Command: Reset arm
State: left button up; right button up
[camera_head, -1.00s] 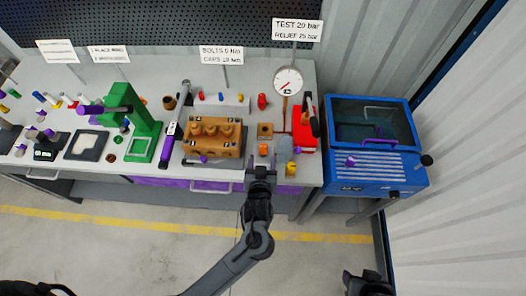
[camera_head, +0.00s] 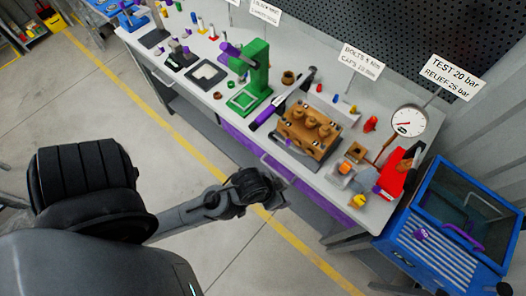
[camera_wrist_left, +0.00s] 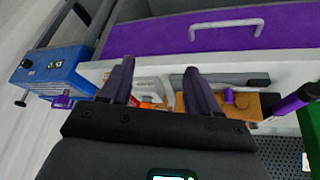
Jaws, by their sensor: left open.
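My left arm comes in from the left in the head view. Its left gripper (camera_head: 277,199) is beside the front edge of the workbench (camera_head: 205,112), below the brown pump block (camera_head: 308,130). Its fingertips are hard to make out there. In the left wrist view the two dark fingers of the left gripper (camera_wrist_left: 160,85) are apart with nothing held between them. The bench edge, the purple drawer front (camera_wrist_left: 185,35) and part of the pump block (camera_wrist_left: 245,106) show beyond them. My right gripper is not in view.
A blue cabinet (camera_head: 440,250) with a clear lid stands right of the bench. A pressure gauge (camera_head: 408,121), red unit (camera_head: 395,175), green press (camera_head: 255,75) and small coloured parts stand on the bench. The floor (camera_head: 140,115) before it is largely clear.

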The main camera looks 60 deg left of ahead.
pick_arm(q)
jog(key=shift+m+g+y, duration=0.4)
jog(key=shift+m+g, duration=0.1)
jog(key=shift+g, duration=0.4)
jog(key=s, duration=0.1)
jog(key=s+a, duration=0.1)
jog(key=s, duration=0.1)
jog(key=s+a+r, duration=0.1)
jog(key=shift+s+a+r, duration=0.1)
jog(key=shift+s+a, duration=0.1)
jog(key=shift+s, duration=0.05)
